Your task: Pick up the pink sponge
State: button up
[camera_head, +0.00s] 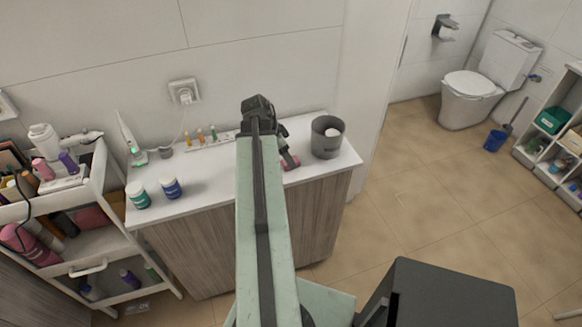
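A small pink piece (291,163), which looks like the pink sponge, shows at the front of the white counter top (215,180), left of the grey bin. My gripper (287,155) points down over the counter, with its tip at the pink piece. My own arm covers the gripper's left side and part of the counter. The fingers are too small and dark to tell whether they are open or shut, or whether they hold the pink piece.
A grey bin (327,138) stands right of my gripper. Left of my arm are a teal-labelled jar (138,195), a blue jar (171,188), a tray of small bottles (208,140) and an electric toothbrush (130,139). A loaded white cart (95,215) stands left.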

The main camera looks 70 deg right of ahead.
jog(key=b+x, duration=0.2)
jog(key=x, duration=0.1)
jog(key=shift+f, duration=0.25)
jog(key=shift+r, duration=0.15)
grip_shut()
notch_tip(320, 180, up, 10)
jog(key=p, duration=1)
